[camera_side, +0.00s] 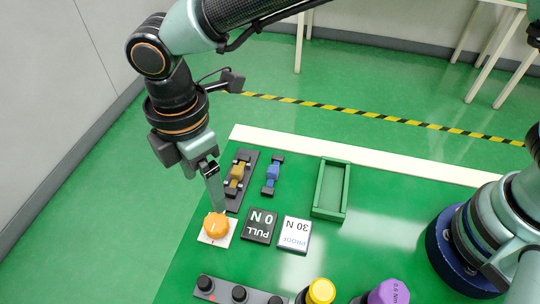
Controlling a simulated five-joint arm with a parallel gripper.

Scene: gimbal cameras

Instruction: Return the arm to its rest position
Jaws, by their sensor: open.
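My gripper (217,208) points down at the left side of the green table (335,265). Its fingertips are right at an orange knob (215,226) on a white square plate, at the knob's upper edge. I cannot tell whether they touch it. From this side the two fingers overlap, so the gap between them is hard to see. No object shows held in the gripper. My base stands at the right of the table.
Behind the knob are a dark rack with a yellow-brown part (236,174), a blue part (272,174) and an empty green tray (330,190). A button strip (239,294), yellow knob (321,291) and purple knob (389,292) are in front.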

